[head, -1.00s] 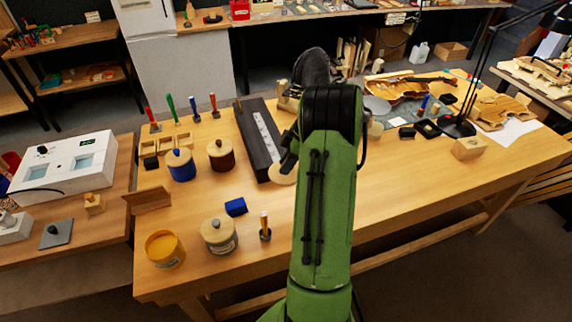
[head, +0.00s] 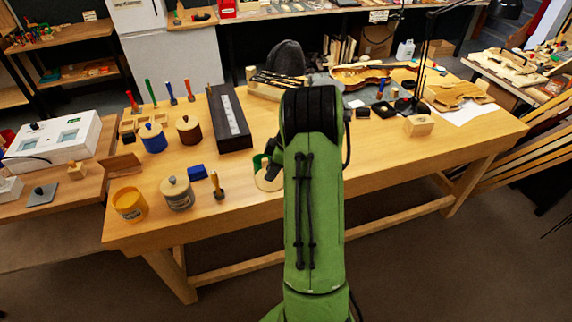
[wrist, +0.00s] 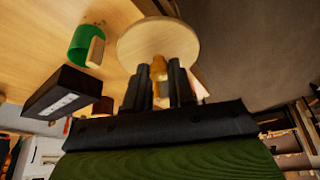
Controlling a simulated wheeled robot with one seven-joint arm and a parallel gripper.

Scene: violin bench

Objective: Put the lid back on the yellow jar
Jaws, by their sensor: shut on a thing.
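The yellow jar (head: 129,204) stands open, without a lid, at the front left corner of the workbench in the head view. My gripper (wrist: 157,85) is shut on the knob of a round, pale wooden lid (wrist: 158,38). The lid also shows in the head view (head: 268,181), beside my arm near the bench's front edge and well to the right of the yellow jar. My arm hides most of the gripper in the head view.
A grey lidded jar (head: 176,193), a blue block (head: 197,171) and an upright wooden-handled tool (head: 217,186) stand between the lid and the yellow jar. A green jar (wrist: 86,46) is close to the lid. A long dark box (head: 229,118) lies farther back.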

